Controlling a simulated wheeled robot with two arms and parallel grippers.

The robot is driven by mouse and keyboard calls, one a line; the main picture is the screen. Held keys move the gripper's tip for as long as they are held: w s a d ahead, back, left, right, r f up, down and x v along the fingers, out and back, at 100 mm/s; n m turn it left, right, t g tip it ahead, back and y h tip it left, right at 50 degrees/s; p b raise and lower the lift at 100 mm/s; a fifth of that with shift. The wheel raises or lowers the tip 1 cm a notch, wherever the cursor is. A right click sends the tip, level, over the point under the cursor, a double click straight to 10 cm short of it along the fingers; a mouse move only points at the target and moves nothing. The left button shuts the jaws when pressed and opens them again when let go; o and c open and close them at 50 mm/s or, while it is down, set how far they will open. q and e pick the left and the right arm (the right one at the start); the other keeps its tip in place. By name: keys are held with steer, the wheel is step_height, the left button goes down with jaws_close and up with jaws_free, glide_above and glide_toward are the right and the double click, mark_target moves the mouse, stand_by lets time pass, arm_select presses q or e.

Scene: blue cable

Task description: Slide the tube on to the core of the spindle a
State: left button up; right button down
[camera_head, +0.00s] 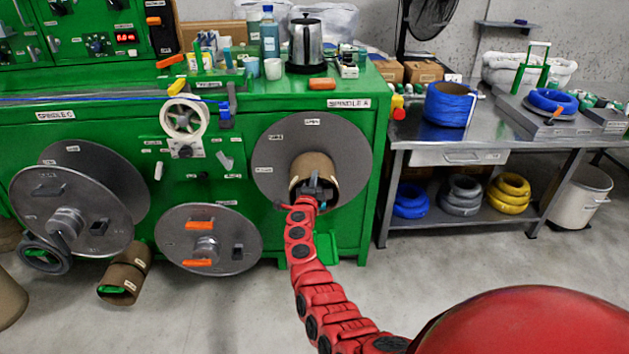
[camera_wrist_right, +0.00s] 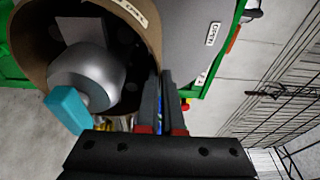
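The brown cardboard tube (camera_head: 316,164) is at the grey disc of spindle A (camera_head: 345,135), its open end facing me. In the right wrist view the tube (camera_wrist_right: 143,20) surrounds the silver core (camera_wrist_right: 90,75), which has a cyan piece (camera_wrist_right: 66,108) at its front. The tube sits around the core, not simply beside it; how deep it sits is hidden. My right gripper (camera_head: 317,188) is at the tube's front rim. Its two fingers (camera_wrist_right: 160,100) are close together and pinch the tube's wall. My left gripper is out of view.
Other discs, spindle C (camera_head: 60,195) and a lower one (camera_head: 180,240), stand left on the green machine. Another brown tube (camera_head: 130,268) lies on the floor. A steel table (camera_head: 470,142) with cable coils stands right. The floor in front is clear.

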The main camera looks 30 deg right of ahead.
steer(key=shift+b+x, duration=0.8)
steer(key=shift+x, duration=0.05)
stand_by(0.6)
steer(key=shift+w+r, duration=0.2)
steer(key=shift+r, duration=0.05)
stand_by(0.5)
steer(key=shift+f+b, duration=0.5)
steer(key=shift+f, duration=0.1)
stand_by(0.4)
steer(key=c, duration=1)
jaws_free()
steer(key=shift+w+f, duration=0.1)
steer(key=shift+f, duration=0.1)
steer(key=shift+r, duration=0.1)
steer(key=o, duration=0.6)
steer(key=shift+a, duration=0.1)
steer(key=shift+f, duration=0.45)
steer(key=shift+c, duration=1.4)
